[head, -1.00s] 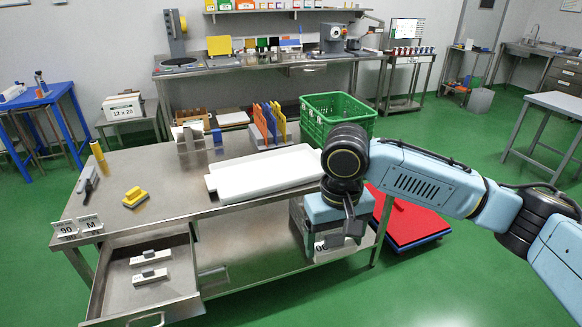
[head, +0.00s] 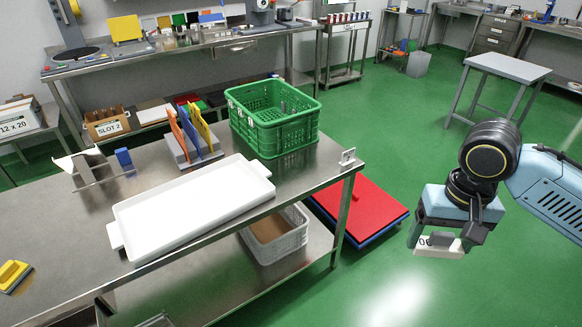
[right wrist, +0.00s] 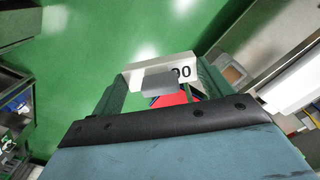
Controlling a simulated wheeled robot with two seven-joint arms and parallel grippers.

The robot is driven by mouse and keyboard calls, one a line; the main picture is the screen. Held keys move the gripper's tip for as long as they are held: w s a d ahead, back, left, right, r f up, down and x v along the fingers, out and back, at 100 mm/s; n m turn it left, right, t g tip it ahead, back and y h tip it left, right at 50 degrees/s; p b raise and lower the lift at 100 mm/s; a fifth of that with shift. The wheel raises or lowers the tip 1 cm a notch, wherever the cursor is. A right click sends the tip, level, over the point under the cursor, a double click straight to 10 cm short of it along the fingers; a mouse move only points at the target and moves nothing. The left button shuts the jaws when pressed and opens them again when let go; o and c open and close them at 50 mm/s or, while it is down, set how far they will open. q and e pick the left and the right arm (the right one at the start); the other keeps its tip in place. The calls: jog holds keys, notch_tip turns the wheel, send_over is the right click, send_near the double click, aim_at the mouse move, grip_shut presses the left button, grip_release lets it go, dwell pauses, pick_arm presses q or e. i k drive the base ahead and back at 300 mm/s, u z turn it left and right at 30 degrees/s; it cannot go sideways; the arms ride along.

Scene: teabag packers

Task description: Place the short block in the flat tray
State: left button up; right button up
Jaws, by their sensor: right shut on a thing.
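My right gripper (head: 444,236) is shut on a white block (head: 426,246) with black digits on its face. It holds the block over the green floor, to the right of the steel table and clear of it. In the right wrist view the block (right wrist: 146,70) lies across between the fingers, with a grey part (right wrist: 161,84) in front of it and the digits partly hidden. The white flat tray (head: 190,212) lies empty on the table, left of the gripper. My left gripper is not in view.
A green crate (head: 272,142) and a rack with coloured boards (head: 190,155) stand behind the tray. A small white stand (head: 347,157) is at the table's right corner. A red-topped low platform (head: 362,208) lies on the floor between table and gripper. A yellow item (head: 13,275) is at far left.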

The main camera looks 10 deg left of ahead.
aim_at(202, 216)
jog(key=u, duration=0.35)
jog(key=i, duration=1)
jog(key=u, duration=0.85)
